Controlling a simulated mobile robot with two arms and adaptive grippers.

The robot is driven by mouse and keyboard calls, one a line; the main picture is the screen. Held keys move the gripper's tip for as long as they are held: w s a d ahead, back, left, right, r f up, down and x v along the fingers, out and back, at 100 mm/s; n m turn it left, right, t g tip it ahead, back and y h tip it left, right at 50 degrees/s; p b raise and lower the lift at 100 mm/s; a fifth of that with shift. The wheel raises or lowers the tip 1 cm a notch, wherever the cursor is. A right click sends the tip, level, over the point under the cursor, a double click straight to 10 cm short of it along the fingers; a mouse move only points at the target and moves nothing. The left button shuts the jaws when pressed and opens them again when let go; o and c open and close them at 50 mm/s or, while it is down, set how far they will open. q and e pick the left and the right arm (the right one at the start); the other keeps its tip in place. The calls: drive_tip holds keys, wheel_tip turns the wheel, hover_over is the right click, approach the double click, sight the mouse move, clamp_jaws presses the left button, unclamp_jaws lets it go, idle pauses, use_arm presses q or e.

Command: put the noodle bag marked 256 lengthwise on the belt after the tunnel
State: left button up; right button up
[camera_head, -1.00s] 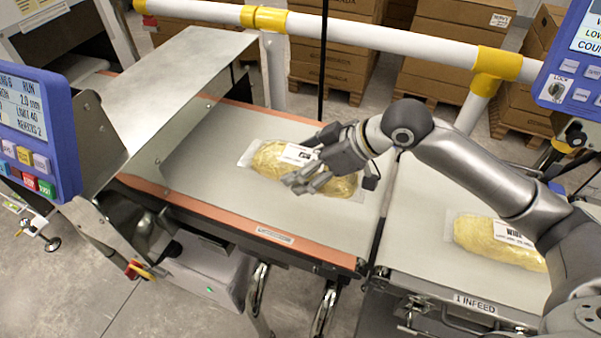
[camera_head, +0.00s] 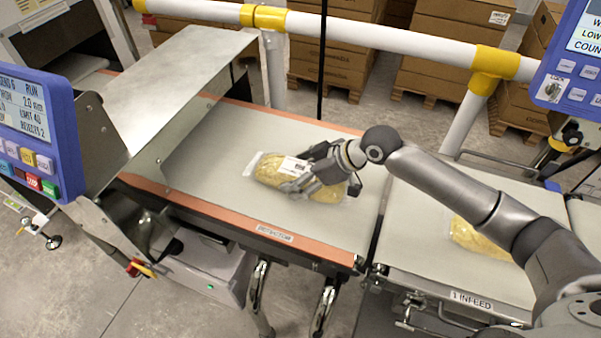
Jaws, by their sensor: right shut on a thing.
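A second yellow noodle bag (camera_head: 468,236) lies on the infeed belt (camera_head: 420,232), partly hidden by my right arm. My left gripper is not in view.
Blue control panels stand at the left (camera_head: 35,130) and top right (camera_head: 572,60). A white and yellow rail (camera_head: 380,35) runs behind the belts, with stacked cartons (camera_head: 440,60) beyond. The belt near the tunnel is clear.

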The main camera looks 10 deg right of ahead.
drive_tip(key=o, duration=1.3)
drive_tip(key=shift+f, duration=0.1)
drive_tip(key=shift+o, duration=0.2)
drive_tip(key=shift+r, duration=0.25)
drive_tip(key=b+v, duration=0.1)
drive_tip(key=v, duration=1.1)
drive_tip(key=shift+f, duration=0.1)
